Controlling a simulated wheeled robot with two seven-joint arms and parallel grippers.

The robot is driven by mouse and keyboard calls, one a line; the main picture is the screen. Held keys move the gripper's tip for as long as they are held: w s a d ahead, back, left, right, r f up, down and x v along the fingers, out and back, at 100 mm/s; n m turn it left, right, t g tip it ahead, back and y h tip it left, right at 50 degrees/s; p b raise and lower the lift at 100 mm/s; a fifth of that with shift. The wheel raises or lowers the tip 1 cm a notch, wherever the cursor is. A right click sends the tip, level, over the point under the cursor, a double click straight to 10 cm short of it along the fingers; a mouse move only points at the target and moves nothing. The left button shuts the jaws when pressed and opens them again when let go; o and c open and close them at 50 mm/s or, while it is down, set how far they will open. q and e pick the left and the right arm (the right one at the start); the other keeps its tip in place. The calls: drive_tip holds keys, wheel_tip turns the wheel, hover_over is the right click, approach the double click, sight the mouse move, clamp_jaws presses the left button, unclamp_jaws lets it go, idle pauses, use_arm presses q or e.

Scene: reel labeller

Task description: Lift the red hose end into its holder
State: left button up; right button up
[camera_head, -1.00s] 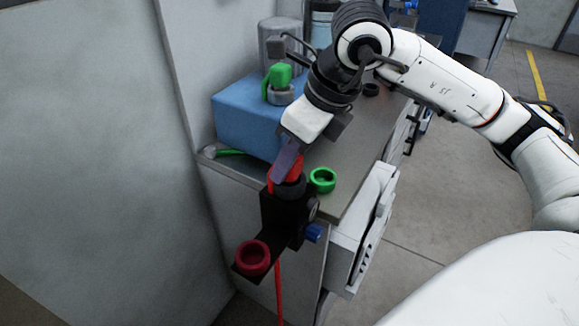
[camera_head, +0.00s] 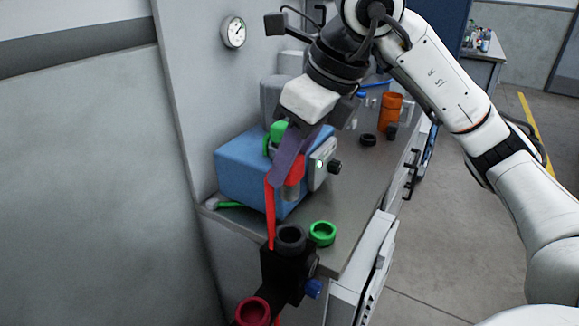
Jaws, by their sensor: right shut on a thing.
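My right gripper (camera_head: 290,165) is shut on the red hose end (camera_head: 296,170), whose grey tip (camera_head: 291,190) points down. It holds the end in the air above the black bracket (camera_head: 284,270), in front of the blue box. The red hose (camera_head: 269,215) hangs from it and passes down behind the bracket. The bracket carries a dark ring holder (camera_head: 290,238), which looks empty, and a lower red ring holder (camera_head: 253,311) near the bottom edge. A green ring holder (camera_head: 322,233) is beside them at the bench edge. My left gripper is not in view.
The blue box (camera_head: 240,170) stands on the grey bench (camera_head: 345,195), with a green hose end (camera_head: 279,130) on it, partly hidden by my gripper. An orange cup (camera_head: 390,110) and a black ring (camera_head: 368,140) are farther back. A wall (camera_head: 90,170) closes the left.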

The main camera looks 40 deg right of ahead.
drive_tip(key=shift+r+p, duration=2.2)
drive_tip(key=shift+r, duration=0.55)
drive_tip(key=shift+f, duration=0.1)
